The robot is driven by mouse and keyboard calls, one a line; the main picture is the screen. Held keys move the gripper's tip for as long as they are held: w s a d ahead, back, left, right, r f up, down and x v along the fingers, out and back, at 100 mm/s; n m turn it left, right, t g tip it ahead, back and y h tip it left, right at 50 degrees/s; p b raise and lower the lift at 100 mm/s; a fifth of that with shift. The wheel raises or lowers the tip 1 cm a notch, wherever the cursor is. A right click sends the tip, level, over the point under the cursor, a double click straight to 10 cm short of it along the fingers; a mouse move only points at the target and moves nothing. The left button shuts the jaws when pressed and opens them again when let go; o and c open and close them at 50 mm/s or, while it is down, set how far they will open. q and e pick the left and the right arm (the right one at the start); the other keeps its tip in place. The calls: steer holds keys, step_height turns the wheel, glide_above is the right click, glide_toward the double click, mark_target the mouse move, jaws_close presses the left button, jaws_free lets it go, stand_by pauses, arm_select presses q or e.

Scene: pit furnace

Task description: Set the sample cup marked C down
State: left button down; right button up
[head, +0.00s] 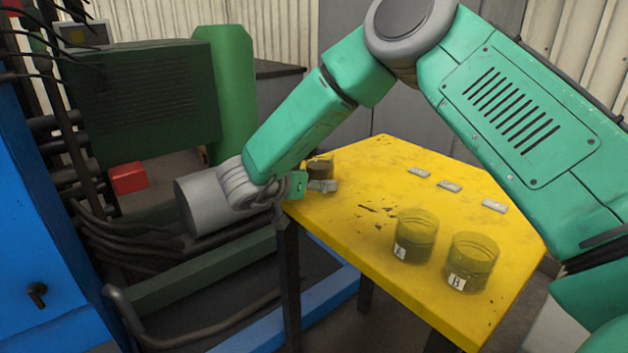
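My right arm comes in from the right, and its gripper (322,185) is at the left end of the yellow table (365,235). A dark, olive-brown cup (320,168) is at this gripper, with a grey finger across its lower front. The gripper looks shut on it. No letter shows on this cup, and its lower part is hidden, so I cannot tell whether it touches the table. The cup marked A (415,237) and the cup marked B (471,262) stand upright on the front right part of the table. My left gripper is out of view.
Three small pale plates (449,187) lie in a row along the table's back right. The table between them and the left end is clear, with dark scuffs. A blue cabinet (35,220), dark hoses and a red box (128,178) are at the left.

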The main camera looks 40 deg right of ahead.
steer(key=shift+f, duration=0.1)
steer(key=shift+a+r, duration=0.2)
steer(key=shift+r, duration=0.05)
steer(key=p+v, duration=0.2)
steer(key=v, duration=0.9)
steer(key=shift+a+r+p, duration=0.25)
steer(key=shift+r+p, duration=0.05)
steer(key=shift+p, duration=0.05)
steer(key=shift+s, duration=0.15)
